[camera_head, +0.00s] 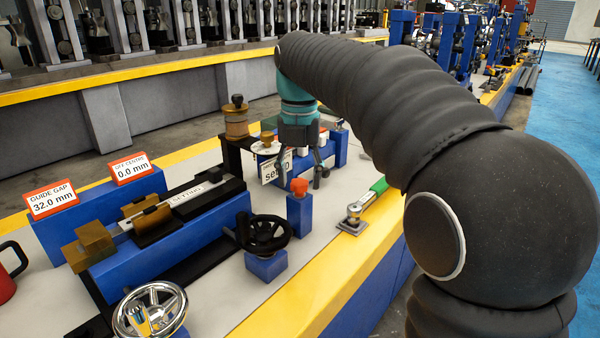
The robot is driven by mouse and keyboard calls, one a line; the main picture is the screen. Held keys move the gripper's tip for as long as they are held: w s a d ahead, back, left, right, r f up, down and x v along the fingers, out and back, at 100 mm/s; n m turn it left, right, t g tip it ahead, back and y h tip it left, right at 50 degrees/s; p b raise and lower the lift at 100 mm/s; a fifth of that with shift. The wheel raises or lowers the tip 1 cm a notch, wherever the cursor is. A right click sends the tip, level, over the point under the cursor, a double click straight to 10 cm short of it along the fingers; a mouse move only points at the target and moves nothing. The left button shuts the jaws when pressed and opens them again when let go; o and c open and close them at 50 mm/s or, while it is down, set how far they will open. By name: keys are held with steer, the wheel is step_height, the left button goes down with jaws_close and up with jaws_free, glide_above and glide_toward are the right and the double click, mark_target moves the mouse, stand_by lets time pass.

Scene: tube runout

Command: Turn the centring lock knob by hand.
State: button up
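An orange-red knob (299,186) sits on top of a blue post (300,215) near the middle of the bench. No readable label shows whether it is the centring lock knob. My gripper (299,174) points down above and slightly behind it, with its two dark fingers spread apart. I see nothing between the fingers, and I cannot tell whether they touch the knob. A black handwheel (264,234) on a blue block and a chrome handwheel (150,311) stand to the left and nearer.
A green-handled lever (378,187) on a metal base stands right of the post. A brass knob (236,118) on a black bracket and a white sign (276,169) stand behind. A red mug (6,284) is at far left. Bare bench lies around the post.

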steer(key=shift+r, duration=3)
step_height(320, 180, up, 6)
steer(key=s+d+f+m+t, duration=0.2)
steer(key=s+d+m, duration=0.25)
steer(key=m, duration=0.45)
steer(key=s+d+f+m+t, duration=0.1)
steer(key=s+d+f+m, duration=0.2)
steer(key=s+f+m, duration=0.6)
steer(key=s+d+f+m+t, duration=0.2)
steer(key=s+d+f+m, duration=0.1)
steer(key=s+f+m, duration=0.7)
step_height(320, 180, down, 3)
steer(key=m, duration=0.5)
steer(key=shift+d+t, duration=0.2)
steer(key=shift+t, duration=0.1)
